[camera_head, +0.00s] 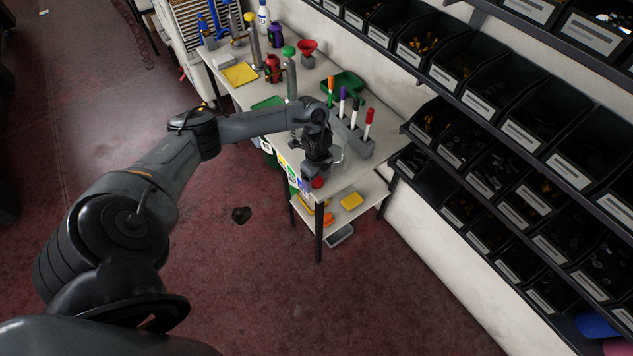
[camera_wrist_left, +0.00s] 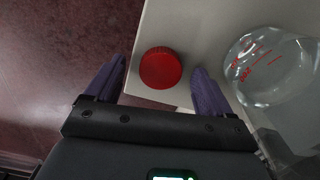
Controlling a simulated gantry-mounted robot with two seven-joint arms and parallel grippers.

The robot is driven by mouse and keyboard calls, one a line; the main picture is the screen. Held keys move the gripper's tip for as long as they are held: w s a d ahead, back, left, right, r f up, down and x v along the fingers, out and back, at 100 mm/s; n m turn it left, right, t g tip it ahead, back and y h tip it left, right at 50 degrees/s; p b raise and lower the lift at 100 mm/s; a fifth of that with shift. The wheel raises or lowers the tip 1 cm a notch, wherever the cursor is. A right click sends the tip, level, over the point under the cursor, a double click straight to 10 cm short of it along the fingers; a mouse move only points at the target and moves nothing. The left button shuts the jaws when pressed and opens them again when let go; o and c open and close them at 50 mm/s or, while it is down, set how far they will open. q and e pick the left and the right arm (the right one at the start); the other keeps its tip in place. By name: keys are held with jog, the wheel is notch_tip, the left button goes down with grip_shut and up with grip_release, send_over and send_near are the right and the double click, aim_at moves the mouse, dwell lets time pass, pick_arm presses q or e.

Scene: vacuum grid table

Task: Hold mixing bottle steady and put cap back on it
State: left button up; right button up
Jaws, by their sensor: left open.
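The red cap (camera_wrist_left: 161,67) lies on the white table near its edge, seen from above in the left wrist view. It also shows as a small red spot in the head view (camera_head: 318,183). My left gripper (camera_head: 314,170) is open above the table corner; in the left wrist view its two purple fingers are on either side of the cap, with nothing visibly gripped. The clear mixing bottle (camera_wrist_left: 270,66) with red markings stands right of the cap; in the head view it (camera_head: 337,157) is partly hidden behind my gripper. My right gripper is not in view.
A grey holder (camera_head: 355,137) with several upright markers stands behind the bottle. A green tray (camera_head: 349,82), red funnel (camera_head: 307,47) and yellow tray (camera_head: 239,74) lie farther back. Bin shelves (camera_head: 480,160) line the right side. The floor left of the table is mostly clear.

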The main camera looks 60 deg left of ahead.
aim_at(317, 180)
pick_arm(q)
jog(key=c, duration=1.1)
jog(key=shift+r, duration=0.15)
jog(key=shift+r+p, duration=0.3)
jog(key=shift+r, duration=0.55)
notch_tip(317, 180, up, 2)
jog(key=shift+r+p, duration=0.25)
jog(key=shift+p, duration=0.05)
jog(key=w+d+r+p, duration=0.1)
jog(key=d+r, duration=0.1)
jog(key=d, duration=0.1)
jog(key=w+d+r+p, duration=0.1)
jog(key=d+r+p, duration=0.1)
jog(key=d, duration=0.1)
jog(key=w+d+r+p, duration=0.1)
jog(key=d+r+p, duration=0.1)
jog(key=d, duration=0.1)
jog(key=shift+d, duration=0.3)
jog(key=shift+w+d+r+p, duration=0.15)
jog(key=shift+d+p, duration=0.05)
jog(key=shift+d, duration=0.2)
jog(key=shift+w+d+r+p, duration=0.1)
jog(key=shift+d+r+p, duration=0.05)
jog(key=shift+d, duration=0.25)
